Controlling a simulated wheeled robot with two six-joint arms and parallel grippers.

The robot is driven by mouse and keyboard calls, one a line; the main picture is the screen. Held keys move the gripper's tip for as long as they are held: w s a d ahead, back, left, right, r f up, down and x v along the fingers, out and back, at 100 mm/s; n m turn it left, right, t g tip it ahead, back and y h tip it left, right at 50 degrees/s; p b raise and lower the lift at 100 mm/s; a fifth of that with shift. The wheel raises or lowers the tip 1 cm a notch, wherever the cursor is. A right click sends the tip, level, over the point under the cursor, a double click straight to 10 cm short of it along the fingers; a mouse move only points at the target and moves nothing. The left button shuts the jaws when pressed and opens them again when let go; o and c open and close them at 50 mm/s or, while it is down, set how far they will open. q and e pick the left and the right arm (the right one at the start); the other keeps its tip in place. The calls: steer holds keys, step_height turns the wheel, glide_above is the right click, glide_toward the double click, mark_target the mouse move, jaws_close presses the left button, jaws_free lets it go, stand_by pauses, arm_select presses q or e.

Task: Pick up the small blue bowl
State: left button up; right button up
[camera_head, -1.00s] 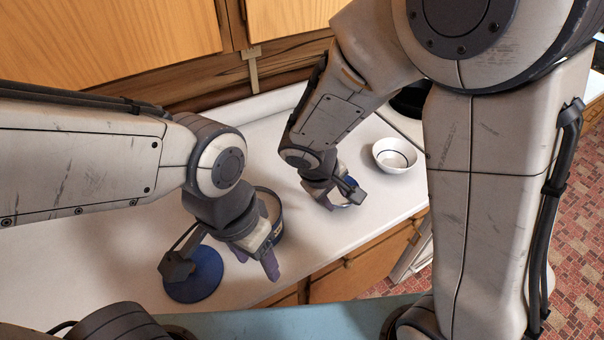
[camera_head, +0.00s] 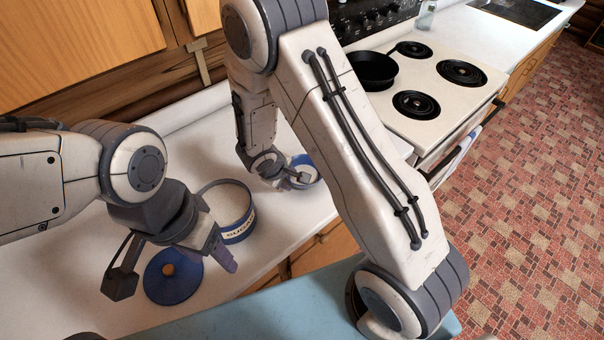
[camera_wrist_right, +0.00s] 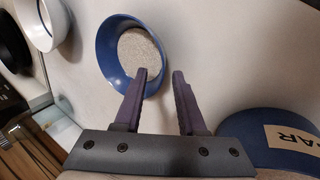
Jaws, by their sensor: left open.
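The small blue bowl (camera_head: 317,170) stands upright on the white counter, partly hidden by my right gripper in the head view. In the right wrist view the bowl (camera_wrist_right: 103,65) shows a blue rim and a pale, grainy-looking inside. My right gripper (camera_head: 290,180) is open, its fingers pointing down at the bowl. In the right wrist view the left finger of my right gripper (camera_wrist_right: 159,73) overlaps the bowl's near rim and the other finger is outside it; contact cannot be told. My left gripper (camera_head: 218,255) is open and empty above the counter, beside the sugar canister.
A blue sugar canister (camera_head: 238,230) stands open between my grippers. Its blue lid (camera_head: 180,290) with a wooden knob lies nearer. A white bowl (camera_wrist_right: 45,25) stands beyond the blue bowl. The stove (camera_head: 432,80) carries a black pan (camera_head: 373,72). Wooden cabinets line the back.

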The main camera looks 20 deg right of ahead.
steer(key=shift+x, duration=1.25)
jaws_close()
stand_by(0.4)
